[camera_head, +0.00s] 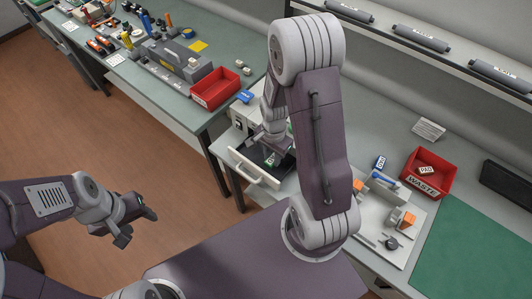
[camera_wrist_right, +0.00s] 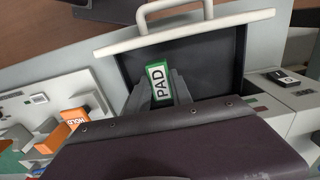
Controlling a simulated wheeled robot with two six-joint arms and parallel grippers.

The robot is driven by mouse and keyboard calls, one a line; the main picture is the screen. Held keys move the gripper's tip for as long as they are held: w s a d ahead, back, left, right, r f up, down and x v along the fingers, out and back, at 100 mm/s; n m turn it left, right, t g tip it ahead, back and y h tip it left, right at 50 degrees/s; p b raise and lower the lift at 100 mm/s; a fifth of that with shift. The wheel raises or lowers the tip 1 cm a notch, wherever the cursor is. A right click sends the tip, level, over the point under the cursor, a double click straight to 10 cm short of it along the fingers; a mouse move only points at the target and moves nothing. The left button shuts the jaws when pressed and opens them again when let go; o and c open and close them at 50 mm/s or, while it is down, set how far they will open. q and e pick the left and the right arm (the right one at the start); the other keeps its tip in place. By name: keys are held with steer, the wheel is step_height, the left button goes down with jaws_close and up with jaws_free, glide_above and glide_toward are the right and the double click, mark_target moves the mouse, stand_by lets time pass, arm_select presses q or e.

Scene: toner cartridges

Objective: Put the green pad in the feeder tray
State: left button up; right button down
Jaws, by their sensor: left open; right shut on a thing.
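The green pad (camera_wrist_right: 157,82), with a white PAD label, is between the fingers of my right gripper (camera_wrist_right: 160,90), which is shut on it. In the head view my right gripper (camera_head: 272,150) is over the pulled-out feeder tray, and a bit of the pad (camera_head: 270,160) shows green. The feeder tray (camera_wrist_right: 220,65) is a dark open drawer with a pale front and handle; the pad appears within its outline. I cannot tell whether the pad touches the tray floor. My left gripper (camera_head: 136,228) is open and empty above the floor, away from the benches.
A red WASTE bin (camera_head: 430,185) holding a PAD-labelled piece stands to the right. A white fixture plate (camera_head: 372,238) with orange parts is in front of it, beside a green mat (camera_head: 470,255). Another red bin (camera_head: 215,88) and several tools sit on the far-left bench.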

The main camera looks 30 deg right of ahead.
steer(key=shift+s+f, duration=0.1)
steer(key=shift+f, duration=0.7)
steer(key=shift+w+r, duration=0.1)
steer(key=shift+w, duration=0.35)
steer(key=shift+w+a+r+p, duration=0.1)
steer(key=shift+w+p, duration=0.4)
steer(key=shift+w, duration=0.7)
steer(key=shift+w+f, duration=0.45)
steer(key=shift+f, duration=0.35)
steer(key=shift+f, duration=0.1)
steer(key=c, duration=1.1)
jaws_free()
steer(key=shift+c, duration=0.2)
